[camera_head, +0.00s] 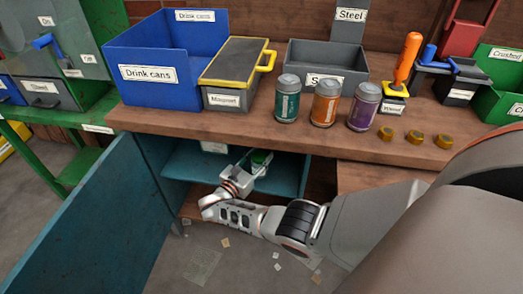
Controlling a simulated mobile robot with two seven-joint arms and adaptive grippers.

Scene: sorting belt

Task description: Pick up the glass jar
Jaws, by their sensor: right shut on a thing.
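My right arm reaches from the right into the open teal cupboard (178,160) under the workbench. My right gripper (257,166) is inside the cupboard, shut on a small green-topped thing (261,157), which looks like the glass jar. Only its green top shows clearly; the gripper hides most of its body. I cannot tell whether it touches the shelf (195,168). My left gripper is not in view.
The cupboard door (90,225) stands open at the left. On the workbench (215,121) above are three cans (325,104), a blue Drink cans bin (125,90), a yellow-rimmed Magnet box (225,97), a grey Steel bin (302,54) and several brass-coloured rings. Scraps lie on the floor.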

